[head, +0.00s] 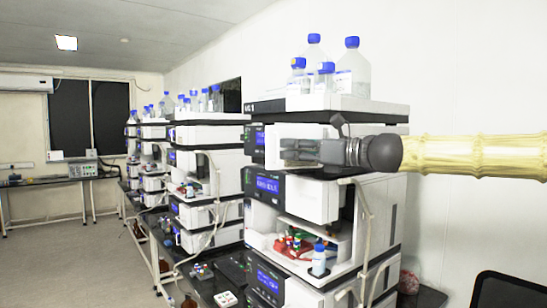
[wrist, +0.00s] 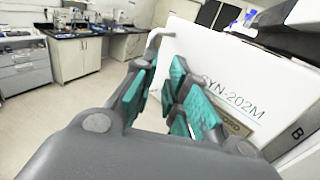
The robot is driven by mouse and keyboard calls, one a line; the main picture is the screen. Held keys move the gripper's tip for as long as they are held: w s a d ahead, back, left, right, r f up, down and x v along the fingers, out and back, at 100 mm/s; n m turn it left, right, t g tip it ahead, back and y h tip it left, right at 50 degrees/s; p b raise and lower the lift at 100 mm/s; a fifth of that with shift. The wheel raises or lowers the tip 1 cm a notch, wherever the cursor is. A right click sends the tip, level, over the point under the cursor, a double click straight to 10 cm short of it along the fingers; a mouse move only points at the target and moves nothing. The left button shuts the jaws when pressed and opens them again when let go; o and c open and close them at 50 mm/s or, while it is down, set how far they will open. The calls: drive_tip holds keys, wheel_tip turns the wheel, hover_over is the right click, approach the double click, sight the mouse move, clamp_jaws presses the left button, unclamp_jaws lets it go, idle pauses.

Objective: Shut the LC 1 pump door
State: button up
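The nearest stack carries a label that looks like LC 1 on its top tray (head: 330,106). My gripper (head: 286,151) is in front of its upper module, just under that tray, with the arm coming in from the right. The gripper hides much of the module's front, so I cannot tell there how far the pump door stands open. In the wrist view, my gripper (wrist: 158,85) has its teal-padded fingers apart. A white panel marked SYN-202M (wrist: 235,75) lies beyond and beside the fingers. I cannot tell whether it is the door or whether the fingers touch it.
Blue-capped bottles (head: 352,68) stand on the top tray. An open bay below holds small coloured items and a bottle (head: 319,260). A pale tube (head: 364,225) hangs down the stack's front. More stacks (head: 205,160) stand behind. The floor at left (head: 60,250) is clear.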

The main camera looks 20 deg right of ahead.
sight(272, 149)
drive_tip(key=shift+w+a, duration=0.3)
drive_tip(key=shift+a, duration=0.05)
drive_tip(key=shift+p+x, duration=0.55)
drive_tip(key=shift+x, duration=1.65)
clamp_jaws()
drive_tip(key=shift+w+f, duration=0.1)
drive_tip(key=shift+w, duration=0.1)
